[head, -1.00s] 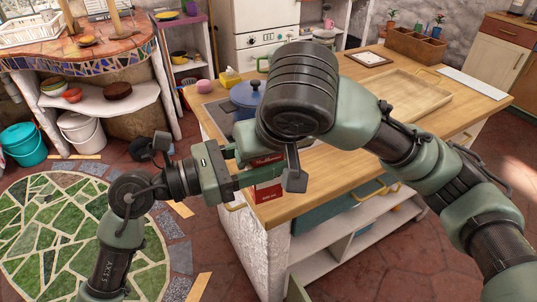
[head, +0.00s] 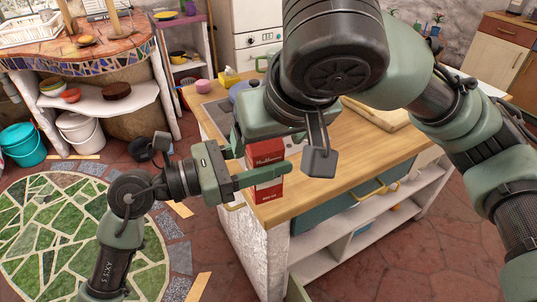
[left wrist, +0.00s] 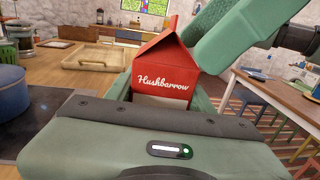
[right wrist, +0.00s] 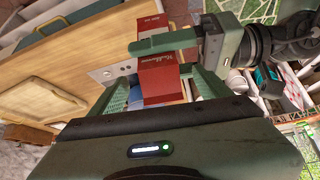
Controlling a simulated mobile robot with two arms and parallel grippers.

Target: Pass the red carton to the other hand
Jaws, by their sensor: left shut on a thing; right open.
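The red carton (head: 266,158) is upright at the counter's near-left corner, with white lettering and a gabled top. My left gripper (head: 252,172) is shut on it from the left, one finger across its near face. The left wrist view shows the carton (left wrist: 162,72) between the left fingers. My right gripper is open, above the carton in the head view, its fingers mostly hidden by my right arm. In the right wrist view the carton (right wrist: 160,76) shows between the open right fingers (right wrist: 160,90); whether they touch it I cannot tell.
The wooden counter (head: 330,165) lies behind and right of the carton. A blue pot (left wrist: 12,92) stands on the dark hob; it is mostly hidden in the head view. A wooden tray (head: 378,115) lies farther right. Open shelves are below the counter.

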